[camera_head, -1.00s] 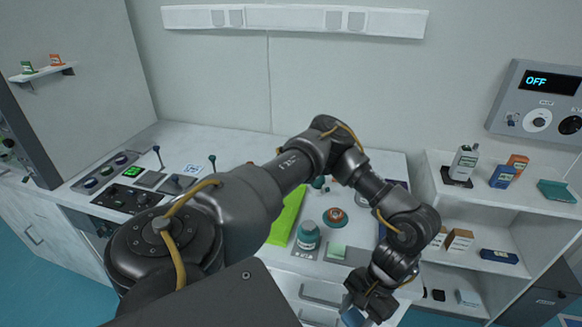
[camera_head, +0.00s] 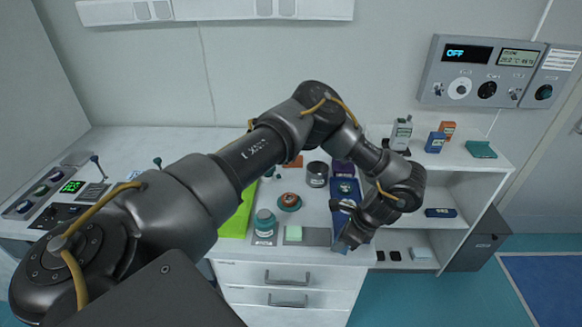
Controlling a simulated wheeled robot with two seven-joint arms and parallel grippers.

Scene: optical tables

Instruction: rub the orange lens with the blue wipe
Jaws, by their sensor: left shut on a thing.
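The orange lens (camera_head: 289,201) is a small round orange piece in a teal ring, lying on the white bench top. My left gripper (camera_head: 347,238) is at the front edge of the bench, right of and nearer than the lens, and apart from it. It is shut on the blue wipe (camera_head: 340,248), of which only a small part shows below the fingers. My arm crosses the middle of the view and hides part of the bench behind it. My right gripper is not in view.
A teal-capped jar (camera_head: 265,224) and a pale green pad (camera_head: 293,232) stand in front of the lens. A dark cylinder (camera_head: 317,174) is behind it. A blue tray (camera_head: 346,190) lies to the right, and a bright green mat (camera_head: 237,219) to the left. White shelves (camera_head: 462,157) stand further right.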

